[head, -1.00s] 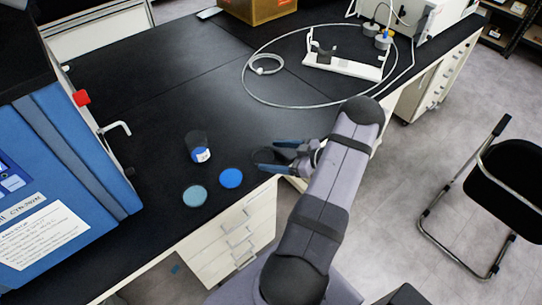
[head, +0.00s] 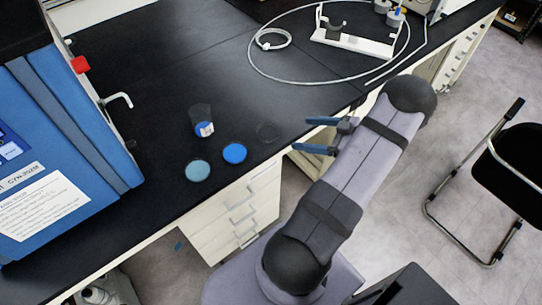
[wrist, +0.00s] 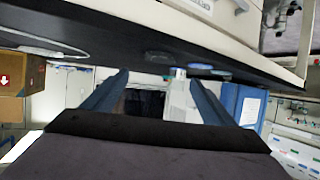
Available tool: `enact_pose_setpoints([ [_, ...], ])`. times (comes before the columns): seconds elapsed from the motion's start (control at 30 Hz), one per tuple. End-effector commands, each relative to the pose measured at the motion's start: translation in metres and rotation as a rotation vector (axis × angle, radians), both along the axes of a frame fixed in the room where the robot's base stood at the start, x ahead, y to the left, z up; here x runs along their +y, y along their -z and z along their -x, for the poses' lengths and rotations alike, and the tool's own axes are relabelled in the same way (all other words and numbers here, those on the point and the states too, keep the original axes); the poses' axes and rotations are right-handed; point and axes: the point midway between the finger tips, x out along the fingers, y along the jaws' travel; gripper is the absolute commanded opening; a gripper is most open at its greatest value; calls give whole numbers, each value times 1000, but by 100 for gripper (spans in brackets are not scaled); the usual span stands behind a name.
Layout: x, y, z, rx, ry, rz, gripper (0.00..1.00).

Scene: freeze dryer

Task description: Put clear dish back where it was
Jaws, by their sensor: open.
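The clear dish (head: 268,132) lies flat on the black bench top, near its front edge. It is see-through and hard to make out against the black. My gripper (head: 302,135) is to the right of the dish, apart from it, with its two blue fingers spread and nothing between them. In the wrist view my gripper (wrist: 160,80) also shows open and empty, with a faint round dish (wrist: 163,56), probably the clear one, on the bench ahead.
A blue dish (head: 235,153) and a teal dish (head: 197,171) lie left of the clear one. A clear container with blue contents (head: 203,123) stands behind them. A blue machine (head: 75,140) is at left. A white stand (head: 352,40) and looped tube are at the back.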

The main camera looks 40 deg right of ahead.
Motion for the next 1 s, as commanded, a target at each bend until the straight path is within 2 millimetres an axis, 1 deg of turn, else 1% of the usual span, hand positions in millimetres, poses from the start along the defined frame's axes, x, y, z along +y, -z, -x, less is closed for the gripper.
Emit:
enact_pose_setpoints([
  [0.07, -1, -1, -7, 4, 8, 16, 79],
  [0.17, -4, -6, -28, 18, 37, 66, 79],
  [0.27, -9, -15, -63, 44, 96, 150, 79],
  [0.3, -11, -19, -79, 59, 129, 192, 79],
  [0.37, -10, -28, -104, 88, 184, 253, 79],
  [0.4, -7, -34, -120, 112, 226, 292, 79],
  [0.47, -1, -45, -138, 155, 291, 346, 79],
  [0.5, 7, -50, -147, 189, 334, 376, 79],
  [0.57, 22, -58, -155, 246, 395, 407, 79],
  [0.63, 46, -64, -154, 327, 455, 428, 79],
  [0.67, 58, -65, -151, 365, 478, 430, 79],
  [0.77, 106, -66, -128, 509, 529, 425, 79],
  [0.8, 128, -64, -113, 572, 539, 415, 79],
  [0.87, 163, -61, -88, 670, 540, 394, 79],
  [0.9, 186, -59, -70, 736, 533, 378, 79],
  [0.97, 219, -55, -41, 832, 513, 353, 79],
  [1.0, 240, -54, -22, 890, 497, 336, 79],
])
